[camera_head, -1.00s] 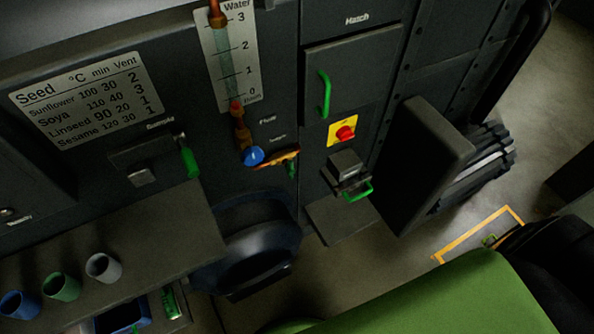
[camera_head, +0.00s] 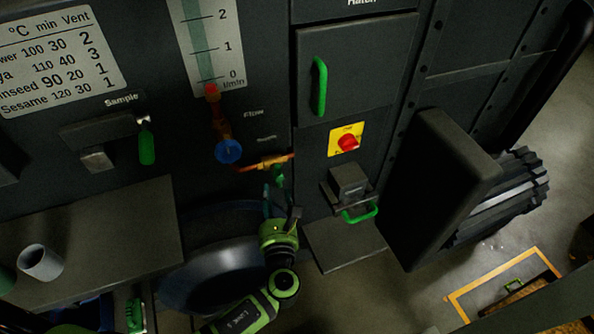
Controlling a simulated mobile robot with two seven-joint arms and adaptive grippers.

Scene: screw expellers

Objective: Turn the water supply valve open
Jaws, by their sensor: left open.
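The water supply valve (camera_head: 268,163) is a small brass fitting on a copper-coloured pipe low on the dark machine front. Its green handle (camera_head: 278,173) hangs downward, with its lower part close to my gripper. My left gripper (camera_head: 280,200) comes up from below on a green and black arm and sits just under the handle. Its jaws are open; whether a finger touches the handle I cannot tell. A blue flow knob (camera_head: 229,151) is up and left of the valve, below the water gauge (camera_head: 207,45). My right gripper is not in view.
A black round tub (camera_head: 205,280) stands below, behind my arm. Right of the valve are a red switch (camera_head: 347,142), a green-handled drawer (camera_head: 350,190) and a hatch with a green handle (camera_head: 320,87). A shelf (camera_head: 100,240) with a grey cup (camera_head: 40,262) juts out at left.

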